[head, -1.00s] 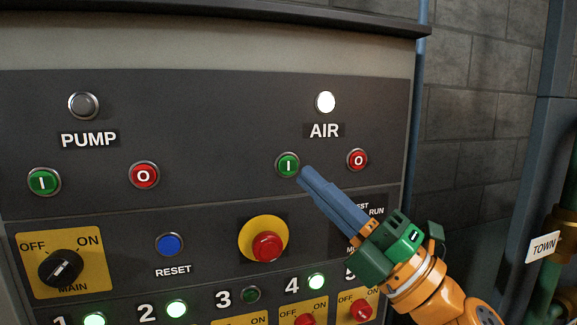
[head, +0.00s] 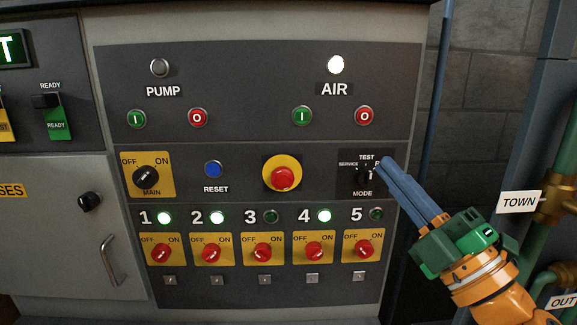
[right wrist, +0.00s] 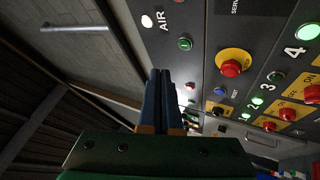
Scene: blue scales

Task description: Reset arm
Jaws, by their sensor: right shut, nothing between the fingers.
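My right gripper (head: 384,162) has long blue fingers pressed together with nothing between them. In the head view its tips overlap the right edge of the MODE selector (head: 364,175); I cannot tell whether they touch it. The fingers also show shut in the right wrist view (right wrist: 160,74). The arm comes in from the lower right. The green AIR button (head: 302,115) is up and left of the tips, clear of them. The white AIR lamp (head: 336,65) is lit and the PUMP lamp (head: 160,68) is dark. My left gripper is not in view.
The panel holds a blue RESET button (head: 213,169), a red emergency button (head: 282,178), a MAIN switch (head: 146,177) and several red switches. Lamps 1, 2 and 4 are lit. Pipes with a TOWN sign (head: 519,203) stand at the right.

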